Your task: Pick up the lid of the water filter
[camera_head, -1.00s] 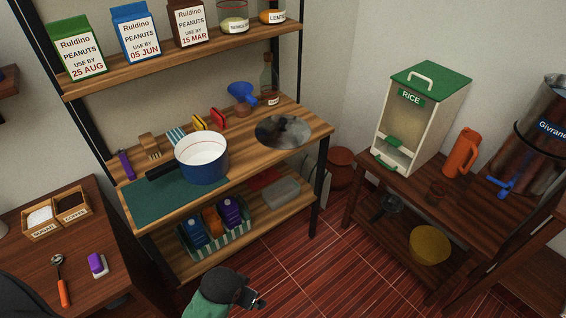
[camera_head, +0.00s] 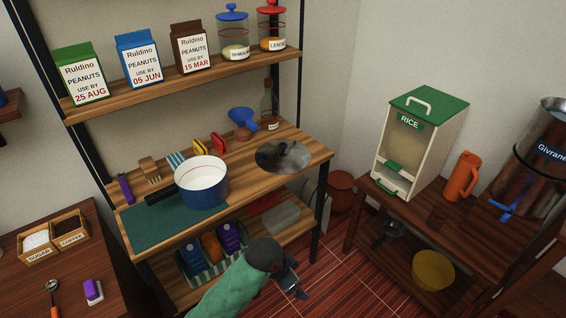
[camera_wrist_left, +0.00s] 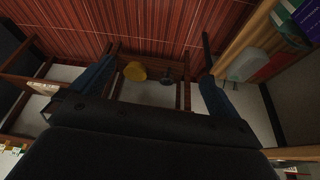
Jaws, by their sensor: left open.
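The water filter (camera_head: 538,165) is a shiny metal cylinder labelled "Givrane" with a blue tap (camera_head: 503,209). It stands on the dark wooden table at the right edge of the head view. Its top rim is partly cut off by the frame, and I cannot tell a separate lid there. My left gripper (camera_head: 290,284) is low in front of the shelf, far left of the filter. Its blue fingers show spread apart in the left wrist view (camera_wrist_left: 157,75), with nothing between them. My right gripper is not in view.
A rice dispenser (camera_head: 425,140) and orange jug (camera_head: 460,177) stand left of the filter. A yellow bowl (camera_head: 433,270) is on the table's lower shelf. The wooden shelf holds a blue pot (camera_head: 202,187) and a round metal lid (camera_head: 275,158). Red floor lies between shelf and table.

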